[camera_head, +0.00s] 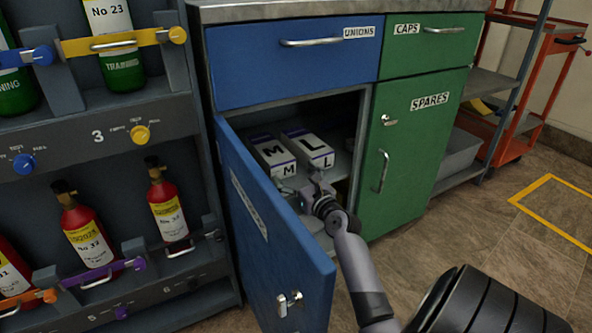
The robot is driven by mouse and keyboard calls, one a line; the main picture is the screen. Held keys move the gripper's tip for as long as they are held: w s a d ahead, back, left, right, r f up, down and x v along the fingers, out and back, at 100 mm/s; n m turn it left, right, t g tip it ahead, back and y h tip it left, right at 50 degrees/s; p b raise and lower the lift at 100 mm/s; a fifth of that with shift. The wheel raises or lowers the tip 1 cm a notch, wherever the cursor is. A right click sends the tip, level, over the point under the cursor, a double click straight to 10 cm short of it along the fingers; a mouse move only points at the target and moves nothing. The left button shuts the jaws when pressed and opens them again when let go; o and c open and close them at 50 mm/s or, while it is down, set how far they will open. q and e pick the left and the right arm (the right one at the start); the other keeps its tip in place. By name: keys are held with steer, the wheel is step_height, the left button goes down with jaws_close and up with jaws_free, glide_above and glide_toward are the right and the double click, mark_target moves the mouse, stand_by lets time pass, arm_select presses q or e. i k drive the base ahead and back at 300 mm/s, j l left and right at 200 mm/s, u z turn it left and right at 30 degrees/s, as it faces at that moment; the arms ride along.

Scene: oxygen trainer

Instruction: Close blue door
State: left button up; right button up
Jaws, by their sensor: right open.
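The blue door (268,240) of the lower cabinet stands wide open, hinged at its left side and swung out toward me. It has a label near its upper part and a metal latch (289,302) near its free edge. My right gripper (316,184) is open at the cabinet opening, on the inner side of the door and just in front of the white boxes. Its fingers are small in the picture, and I cannot tell whether they touch a box. My left gripper is out of view.
Inside the cabinet are white boxes marked M (270,154) and L (308,149). A closed blue drawer (290,64) is above, and a closed green door (408,150) is at right. A cylinder rack (110,140) stands at left. Open floor (500,240) lies at right.

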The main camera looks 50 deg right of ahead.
mark_target(278, 254)
steer(key=k, duration=1)
